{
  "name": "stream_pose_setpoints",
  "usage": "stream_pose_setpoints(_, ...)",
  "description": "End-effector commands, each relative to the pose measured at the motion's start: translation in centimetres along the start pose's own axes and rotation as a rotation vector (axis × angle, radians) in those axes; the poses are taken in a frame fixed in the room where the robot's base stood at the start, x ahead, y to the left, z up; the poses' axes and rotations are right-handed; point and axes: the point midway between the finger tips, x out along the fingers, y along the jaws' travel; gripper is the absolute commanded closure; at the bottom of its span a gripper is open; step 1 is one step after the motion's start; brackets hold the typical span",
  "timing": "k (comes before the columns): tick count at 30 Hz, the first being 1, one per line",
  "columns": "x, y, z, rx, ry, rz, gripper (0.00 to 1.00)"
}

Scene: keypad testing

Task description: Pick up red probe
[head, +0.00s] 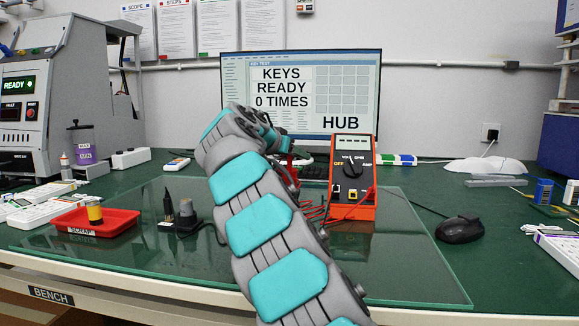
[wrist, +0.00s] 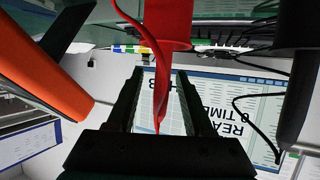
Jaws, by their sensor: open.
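The red probe (head: 290,172) is mostly hidden behind my arm in the head view, left of the orange multimeter (head: 352,176). In the wrist view, the red probe (wrist: 168,25) is large at the top centre, with a thin red part running down between my fingers. My gripper (wrist: 160,72) is open, with one dark finger on each side of that red part. I see no clear contact. In the head view, my gripper (head: 272,138) is in front of the monitor, partly hidden by my own wrist.
A black probe (wrist: 297,70) hangs close on the right in the wrist view. The multimeter's orange side (wrist: 40,70) is close on the left. Red leads (head: 313,210) lie by the multimeter. A red scrap tray (head: 120,226) and a black mouse (head: 460,229) sit further out.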

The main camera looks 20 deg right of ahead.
Motion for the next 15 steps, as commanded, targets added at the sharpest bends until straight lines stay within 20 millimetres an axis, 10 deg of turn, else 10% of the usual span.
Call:
stream_pose_setpoints(6, 0.12, -0.01, 0.00, 0.000, 0.000, 0.000, 0.48)
stream_pose_setpoints(15, 0.12, -0.01, 0.02, -0.001, 0.000, 0.000, 0.82)
